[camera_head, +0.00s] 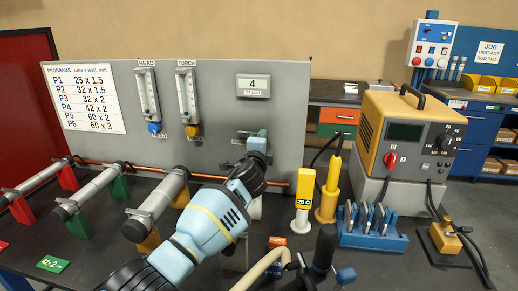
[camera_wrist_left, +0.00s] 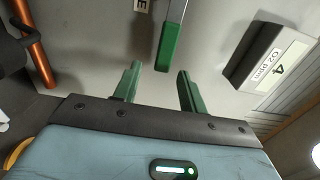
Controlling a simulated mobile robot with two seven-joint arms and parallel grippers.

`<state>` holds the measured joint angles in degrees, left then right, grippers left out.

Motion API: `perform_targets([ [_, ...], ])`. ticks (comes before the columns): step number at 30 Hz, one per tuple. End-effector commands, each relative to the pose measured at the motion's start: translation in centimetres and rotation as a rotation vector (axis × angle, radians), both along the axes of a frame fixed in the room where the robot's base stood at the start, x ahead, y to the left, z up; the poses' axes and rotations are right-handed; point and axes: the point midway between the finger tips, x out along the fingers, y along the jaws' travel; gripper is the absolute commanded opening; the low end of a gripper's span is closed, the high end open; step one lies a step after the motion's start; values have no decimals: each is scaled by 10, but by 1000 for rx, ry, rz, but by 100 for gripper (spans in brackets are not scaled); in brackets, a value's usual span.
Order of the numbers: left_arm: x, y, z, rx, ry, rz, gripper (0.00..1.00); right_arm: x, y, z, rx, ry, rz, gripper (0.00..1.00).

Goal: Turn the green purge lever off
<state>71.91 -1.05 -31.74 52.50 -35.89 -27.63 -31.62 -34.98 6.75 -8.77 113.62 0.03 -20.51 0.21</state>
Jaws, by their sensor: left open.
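The green purge lever (camera_wrist_left: 173,45) shows in the left wrist view as a grey metal arm with a green grip, its end near the opening between my fingers. My left gripper (camera_wrist_left: 159,68) is open, with one green finger on each side of the line of the grip; I see no clear contact. In the head view, my left gripper (camera_head: 261,136) is at the grey panel (camera_head: 290,100), right at the lever's place. There the wrist and fingers cover much of the lever, and green finger and green grip are hard to tell apart. My right gripper is not in view.
The O2 display (camera_head: 253,86) reads 4 above the lever. Two flowmeters, HEAD (camera_head: 148,95) and TORCH (camera_head: 187,98), are to its left. A copper tube (camera_head: 120,165) runs low along the panel.

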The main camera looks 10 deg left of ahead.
Motion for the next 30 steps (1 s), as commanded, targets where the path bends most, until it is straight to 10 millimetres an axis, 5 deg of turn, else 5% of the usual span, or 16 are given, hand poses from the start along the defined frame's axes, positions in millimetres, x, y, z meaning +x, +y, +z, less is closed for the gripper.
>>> perform_targets([
  [12, -48, 2, 5, 1, -5, 0, 42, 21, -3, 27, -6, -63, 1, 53],
  [30, -55, 2, 1, 1, 0, 0, 42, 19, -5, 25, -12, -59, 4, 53],
])
